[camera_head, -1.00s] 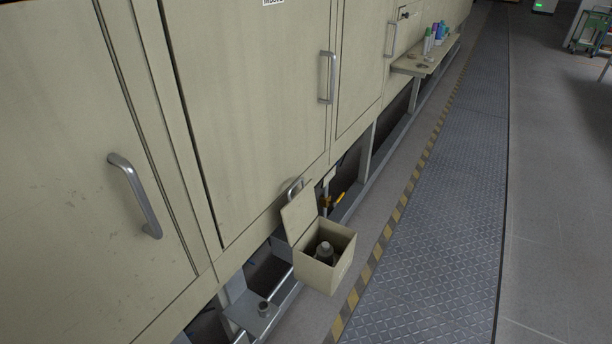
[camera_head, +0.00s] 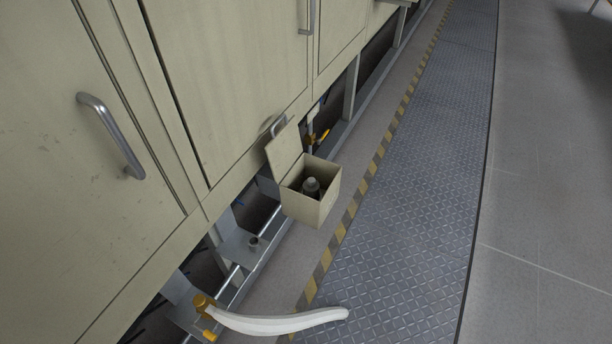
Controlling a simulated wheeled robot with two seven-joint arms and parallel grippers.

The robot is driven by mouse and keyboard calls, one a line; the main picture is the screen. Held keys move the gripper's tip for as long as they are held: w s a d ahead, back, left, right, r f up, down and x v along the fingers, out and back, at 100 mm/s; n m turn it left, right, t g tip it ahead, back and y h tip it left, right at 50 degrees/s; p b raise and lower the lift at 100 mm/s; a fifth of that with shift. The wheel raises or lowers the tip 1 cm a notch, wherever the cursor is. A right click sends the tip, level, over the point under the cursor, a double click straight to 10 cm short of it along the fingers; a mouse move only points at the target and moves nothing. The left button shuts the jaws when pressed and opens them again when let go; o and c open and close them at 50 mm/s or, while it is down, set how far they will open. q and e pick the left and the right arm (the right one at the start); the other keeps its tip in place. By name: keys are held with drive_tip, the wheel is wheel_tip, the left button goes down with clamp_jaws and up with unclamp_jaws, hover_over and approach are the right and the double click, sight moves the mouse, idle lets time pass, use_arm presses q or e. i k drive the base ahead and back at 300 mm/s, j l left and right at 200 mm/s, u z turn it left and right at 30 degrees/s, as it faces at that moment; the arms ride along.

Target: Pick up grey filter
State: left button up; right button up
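A dark grey, rounded object (camera_head: 311,187), which looks like the grey filter, stands inside an open beige box (camera_head: 310,211). Its lower part is hidden by the box walls. The box lid (camera_head: 284,149) is swung up toward the cabinet side. Neither of my grippers is in view.
Beige cabinet doors with metal handles (camera_head: 111,134) fill the left. Below them are a grey metal frame and a small grey shelf (camera_head: 238,249). The patterned walkway (camera_head: 405,220) on the right is clear.

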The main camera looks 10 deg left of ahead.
sight(311, 186)
drive_tip(key=i+l+u, duration=0.5)
drive_tip(key=l, duration=0.2)
drive_tip(key=l+u, duration=0.25)
drive_tip(key=i+l+u, duration=0.25)
drive_tip(key=l, duration=0.3)
drive_tip(key=l+u, duration=0.25)
drive_tip(key=l, duration=0.15)
